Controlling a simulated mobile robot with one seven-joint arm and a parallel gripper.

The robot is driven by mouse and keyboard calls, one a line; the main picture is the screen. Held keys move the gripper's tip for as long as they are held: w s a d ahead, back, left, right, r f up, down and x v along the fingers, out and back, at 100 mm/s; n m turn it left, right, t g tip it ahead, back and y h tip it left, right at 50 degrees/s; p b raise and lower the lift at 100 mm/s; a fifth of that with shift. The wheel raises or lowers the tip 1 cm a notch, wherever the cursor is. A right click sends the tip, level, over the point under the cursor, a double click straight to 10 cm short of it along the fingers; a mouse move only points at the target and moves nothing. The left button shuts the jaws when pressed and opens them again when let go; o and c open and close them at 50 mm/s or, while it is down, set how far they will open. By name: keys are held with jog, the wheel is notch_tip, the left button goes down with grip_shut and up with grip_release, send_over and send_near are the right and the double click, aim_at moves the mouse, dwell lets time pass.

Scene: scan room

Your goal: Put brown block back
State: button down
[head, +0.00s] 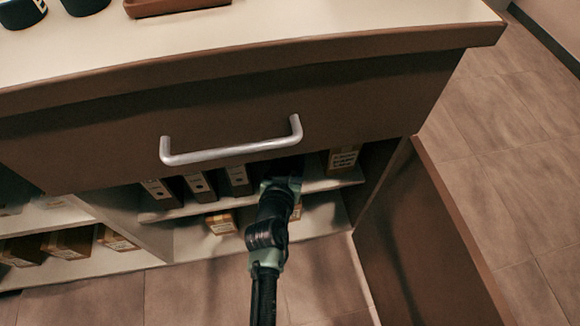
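My gripper (282,183) reaches into the open cabinet below the drawer, at the height of the upper shelf (310,186). Its fingertips are dark and partly lost in shadow, so I cannot tell whether they are open or holding anything. A brown box-like block with a pale label (343,160) stands on the upper shelf, right of my gripper. A smaller orange-brown labelled block (222,223) sits on the lower shelf, left of my arm. Another brown labelled piece (296,211) is partly hidden behind my arm. I cannot tell which is the task's brown block.
Several binders (200,187) stand left of my gripper. The closed drawer (230,125) with a metal handle (232,148) overhangs the shelves. An open cabinet door (415,245) stands at the right. More brown boxes (70,243) fill the left compartment. A brown tray (170,5) lies on the countertop.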

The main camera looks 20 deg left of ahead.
jog(key=shift+f+b, duration=0.45)
jog(key=shift+f, duration=0.7)
jog(key=shift+f, duration=0.2)
jog(key=shift+c, duration=1.3)
grip_release()
jog(key=shift+r, duration=0.2)
jog(key=p+v, duration=0.3)
jog(key=v, duration=0.9)
jog(key=shift+s+f, duration=0.1)
